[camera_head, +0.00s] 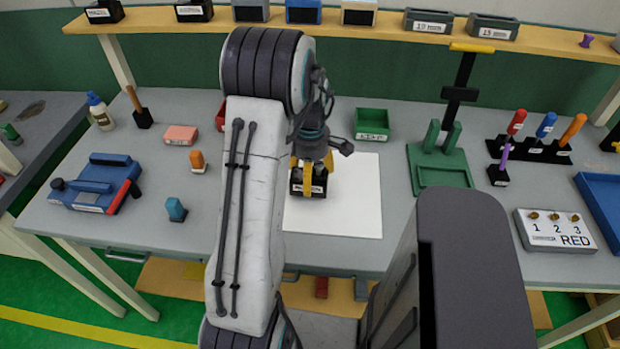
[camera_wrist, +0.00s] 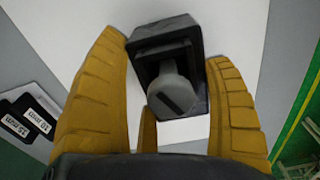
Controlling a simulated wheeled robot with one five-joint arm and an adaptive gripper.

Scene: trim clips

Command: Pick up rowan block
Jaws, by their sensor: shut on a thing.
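A black block (camera_head: 309,187) with a white label sits between the yellow fingers of my gripper (camera_head: 310,168). The label is too small to read, so I cannot tell whether it is the rowan block. In the wrist view the black block (camera_wrist: 140,72) shows a square dark body with a grey rounded part in its middle. My gripper (camera_wrist: 165,62) is shut on it, with one yellow finger on each side. The block is over the white mat (camera_head: 350,212); I cannot tell whether it touches it.
A green bin (camera_head: 372,121) stands behind the mat, and a green fixture (camera_head: 440,165) stands right. A teal piece (camera_head: 176,209), an orange piece (camera_head: 198,162), a pink block (camera_head: 181,134) and a blue device (camera_head: 97,186) lie left. A button box (camera_head: 556,231) is far right.

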